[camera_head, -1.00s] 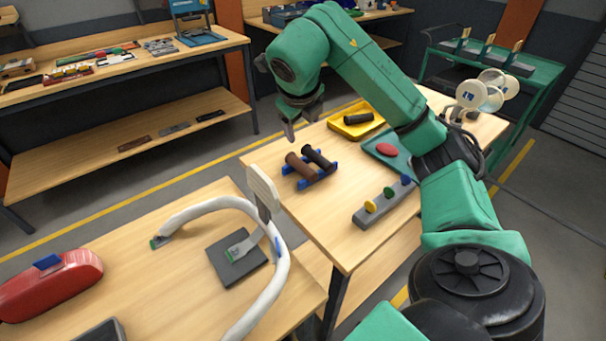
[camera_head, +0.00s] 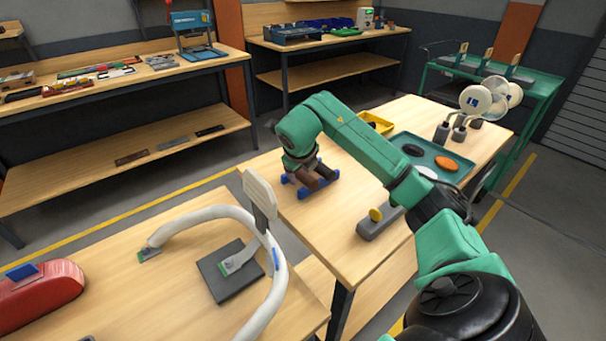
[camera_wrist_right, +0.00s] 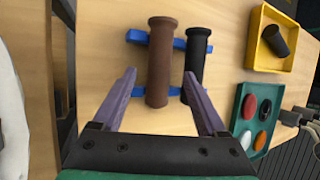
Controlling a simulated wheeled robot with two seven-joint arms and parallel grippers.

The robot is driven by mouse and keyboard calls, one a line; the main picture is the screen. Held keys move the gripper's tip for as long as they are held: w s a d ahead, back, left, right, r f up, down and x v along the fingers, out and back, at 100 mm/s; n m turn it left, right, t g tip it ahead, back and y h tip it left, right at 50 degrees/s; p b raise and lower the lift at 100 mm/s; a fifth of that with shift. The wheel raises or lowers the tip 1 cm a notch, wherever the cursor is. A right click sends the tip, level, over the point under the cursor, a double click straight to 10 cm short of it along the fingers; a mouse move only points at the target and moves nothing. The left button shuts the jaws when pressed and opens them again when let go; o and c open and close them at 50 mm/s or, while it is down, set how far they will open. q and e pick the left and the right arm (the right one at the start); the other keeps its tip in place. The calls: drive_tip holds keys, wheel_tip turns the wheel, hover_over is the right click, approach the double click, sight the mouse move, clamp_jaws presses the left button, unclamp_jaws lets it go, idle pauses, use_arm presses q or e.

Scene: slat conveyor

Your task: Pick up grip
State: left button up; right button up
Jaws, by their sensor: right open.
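A brown grip (camera_wrist_right: 161,62) and a black grip (camera_wrist_right: 196,62) lie side by side on a blue holder (camera_wrist_right: 137,37) on the wooden table. In the head view, the brown grip (camera_head: 309,181) and the blue holder (camera_head: 288,180) show partly beneath my right gripper. My right gripper (camera_wrist_right: 160,76) is open and empty in the wrist view. The brown grip lies between its fingers in that picture, and the right fingertip overlaps the edge of the black grip. Contact cannot be told. Another black grip (camera_wrist_right: 276,40) lies in a yellow bin (camera_wrist_right: 259,53). My left gripper is out of view.
A teal tray (camera_head: 408,145) with oval pieces and a grey block (camera_head: 376,226) with a yellow disc share the table. A white curved tube (camera_head: 209,213) and a dark plate (camera_head: 222,283) occupy the nearer bench.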

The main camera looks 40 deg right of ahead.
sight(302, 174)
drive_tip(key=x, duration=0.3)
drive_tip(key=shift+a+r, duration=0.1)
drive_tip(key=shift+r, duration=0.05)
clamp_jaws()
wheel_tip(302, 174, up, 20)
drive_tip(key=shift+p, duration=0.35)
drive_tip(key=c, duration=0.7)
unclamp_jaws()
clamp_jaws()
